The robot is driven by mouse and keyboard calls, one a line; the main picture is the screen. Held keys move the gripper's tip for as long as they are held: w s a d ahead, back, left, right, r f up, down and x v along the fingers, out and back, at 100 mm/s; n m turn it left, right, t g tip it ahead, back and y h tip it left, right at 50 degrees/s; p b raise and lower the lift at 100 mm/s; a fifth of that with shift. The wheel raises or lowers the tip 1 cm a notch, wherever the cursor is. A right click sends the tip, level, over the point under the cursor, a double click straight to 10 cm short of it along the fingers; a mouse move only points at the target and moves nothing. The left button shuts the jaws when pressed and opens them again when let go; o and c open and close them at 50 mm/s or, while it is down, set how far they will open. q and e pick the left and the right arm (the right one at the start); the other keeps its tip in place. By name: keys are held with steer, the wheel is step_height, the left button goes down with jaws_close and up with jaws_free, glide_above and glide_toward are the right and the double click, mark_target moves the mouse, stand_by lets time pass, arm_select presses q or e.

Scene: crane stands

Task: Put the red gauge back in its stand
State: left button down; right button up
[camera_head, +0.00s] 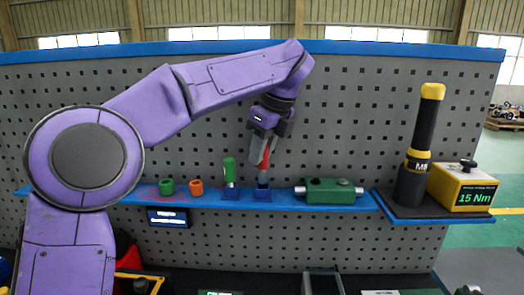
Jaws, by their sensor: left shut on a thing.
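The red gauge (264,161) is upright or nearly so, held from above in my left gripper (262,154), whose arm reaches in from the left. The gripper is shut on it. A blue stand (262,195) sits on the blue shelf directly below the gauge. The gauge's lower end is at or just above this stand; I cannot tell whether it is seated. To the left, a green-handled gauge (229,170) stands in another blue stand (231,194). My right gripper is not in view.
A green ring (167,186) and an orange ring (196,187) sit on the shelf (145,194) to the left. A green block (330,191) lies to the right. Farther right are a black-and-yellow tool (424,130) and a yellow box (463,186). A grey pegboard (370,110) stands behind.

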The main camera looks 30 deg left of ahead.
mark_target(262, 163)
arm_select(q)
steer(key=shift+f+b, duration=1.7)
steer(key=shift+f, duration=0.1)
steer(key=c, duration=0.8)
jaws_free()
steer(key=shift+r, duration=0.2)
steer(key=p+v, duration=0.4)
steer(key=v, duration=0.1)
steer(key=shift+r+p, duration=0.1)
steer(key=shift+p, duration=0.2)
